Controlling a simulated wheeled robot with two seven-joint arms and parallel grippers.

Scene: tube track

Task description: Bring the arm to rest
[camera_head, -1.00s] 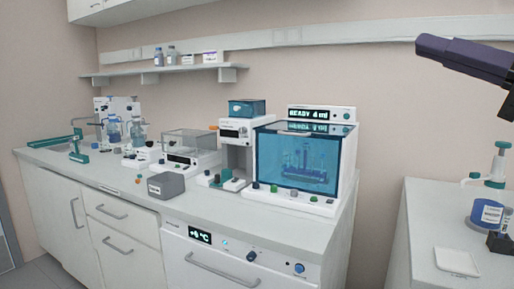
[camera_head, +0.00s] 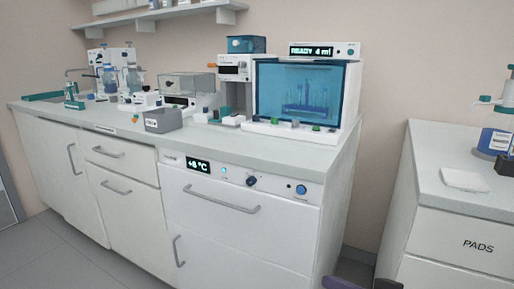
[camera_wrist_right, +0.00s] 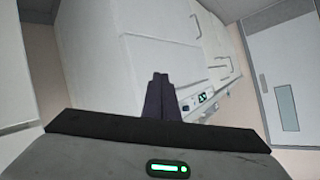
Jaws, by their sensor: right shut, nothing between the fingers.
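Only a small purple part of my right gripper (camera_head: 341,283) shows at the bottom edge of the head view, in front of the lower right of the white cabinet. In the right wrist view the two dark fingers of the right gripper (camera_wrist_right: 160,76) lie together, shut with nothing between them. Beyond them are white cabinet fronts, seen tilted. The gripper looks clear of the furniture. My left gripper is in neither view.
A long bench (camera_head: 200,138) carries lab devices, including a blue-windowed cabinet (camera_head: 298,95) reading "READY 4 ml". At right a side unit labelled PADS (camera_head: 470,205) bears a white pad (camera_head: 466,179) and a blue container (camera_head: 490,141). Grey floor (camera_head: 75,265) shows at lower left.

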